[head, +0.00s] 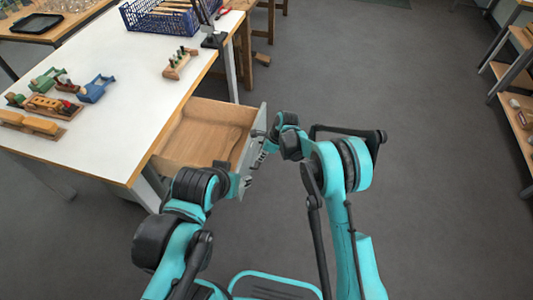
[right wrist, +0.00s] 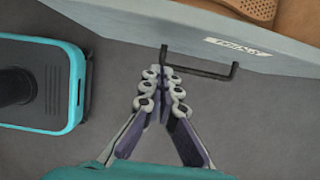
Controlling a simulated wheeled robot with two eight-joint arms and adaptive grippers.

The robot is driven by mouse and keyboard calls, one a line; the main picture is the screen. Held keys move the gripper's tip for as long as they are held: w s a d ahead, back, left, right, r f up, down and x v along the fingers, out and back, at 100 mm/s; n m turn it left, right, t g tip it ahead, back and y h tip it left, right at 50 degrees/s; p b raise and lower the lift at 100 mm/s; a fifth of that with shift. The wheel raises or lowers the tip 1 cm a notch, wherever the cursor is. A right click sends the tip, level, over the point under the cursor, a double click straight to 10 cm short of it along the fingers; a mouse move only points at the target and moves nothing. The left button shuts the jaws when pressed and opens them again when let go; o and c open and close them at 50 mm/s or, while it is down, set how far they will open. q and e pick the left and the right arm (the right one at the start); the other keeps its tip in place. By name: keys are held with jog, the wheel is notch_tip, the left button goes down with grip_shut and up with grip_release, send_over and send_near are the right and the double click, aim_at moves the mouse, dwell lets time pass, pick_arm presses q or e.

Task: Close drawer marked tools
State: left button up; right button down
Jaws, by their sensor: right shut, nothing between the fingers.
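In the right wrist view the front (right wrist: 130,22) carries a pale label (right wrist: 238,47), too blurred to read surely, and a dark bar handle (right wrist: 200,71). My right gripper (head: 263,155) is at the outer side of the front. Its fingers (right wrist: 163,78) are shut and empty, close by the left end of the handle; I cannot tell whether they touch it. My left gripper is mostly hidden behind its own wrist, near the front's lower end.
A wooden shelf (head: 520,120) stands at the far right. The grey floor between is clear.

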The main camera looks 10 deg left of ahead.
jog(key=shift+a+r+b, duration=0.15)
jog(key=shift+a+b, duration=0.25)
jog(key=shift+a, duration=1.4)
